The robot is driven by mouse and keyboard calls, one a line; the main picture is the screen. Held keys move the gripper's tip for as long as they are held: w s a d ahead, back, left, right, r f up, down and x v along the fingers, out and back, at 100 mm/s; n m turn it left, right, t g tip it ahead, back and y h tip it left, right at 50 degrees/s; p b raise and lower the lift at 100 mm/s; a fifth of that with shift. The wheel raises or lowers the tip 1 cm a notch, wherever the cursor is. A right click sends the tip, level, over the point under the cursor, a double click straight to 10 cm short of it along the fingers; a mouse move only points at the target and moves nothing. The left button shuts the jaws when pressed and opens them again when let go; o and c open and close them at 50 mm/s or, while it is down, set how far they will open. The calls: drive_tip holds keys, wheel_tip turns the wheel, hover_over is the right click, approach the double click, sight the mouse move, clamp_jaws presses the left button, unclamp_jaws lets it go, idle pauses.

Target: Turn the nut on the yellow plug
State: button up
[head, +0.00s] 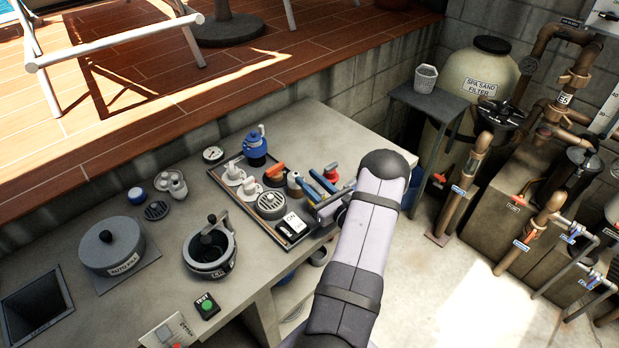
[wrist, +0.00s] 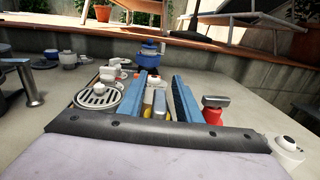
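My gripper (head: 321,183) reaches over the right end of the tray (head: 241,217) on the bench. Its two blue fingers stand apart in the wrist view (wrist: 160,80), with a gap between them. A small yellow part (wrist: 148,104), likely the yellow plug, shows low in that gap beside a grey-tan block. Contact with either finger cannot be made out. The lower part is hidden behind my dark wrist edge, and I cannot clearly see a nut. In the head view my gripper and arm cover this spot.
A red fitting with a grey top (wrist: 213,110) stands close right of the fingers. A round grate (head: 270,205), a blue pot (head: 255,148), white fittings (head: 233,172) and an orange-handled piece (head: 275,171) crowd the tray. The bench right of the tray is mostly clear.

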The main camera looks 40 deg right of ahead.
drive_tip(key=shift+w, duration=0.15)
drive_tip(key=shift+c, duration=0.3)
clamp_jaws()
drive_tip(key=m+h, duration=0.1)
drive_tip(key=h, duration=0.1)
drive_tip(key=d+m+g+h+b, duration=0.1)
drive_tip(key=m+h, duration=0.1)
drive_tip(key=shift+h, duration=0.4)
drive_tip(key=shift+s+d+m+g+h+b, duration=0.15)
drive_tip(key=shift+m+g+h+b, duration=0.15)
drive_tip(key=shift+m+h, duration=0.15)
drive_tip(key=shift+s+d+m+g+h+b, duration=0.15)
drive_tip(key=shift+m+g+h, duration=0.2)
drive_tip(key=shift+h, duration=0.2)
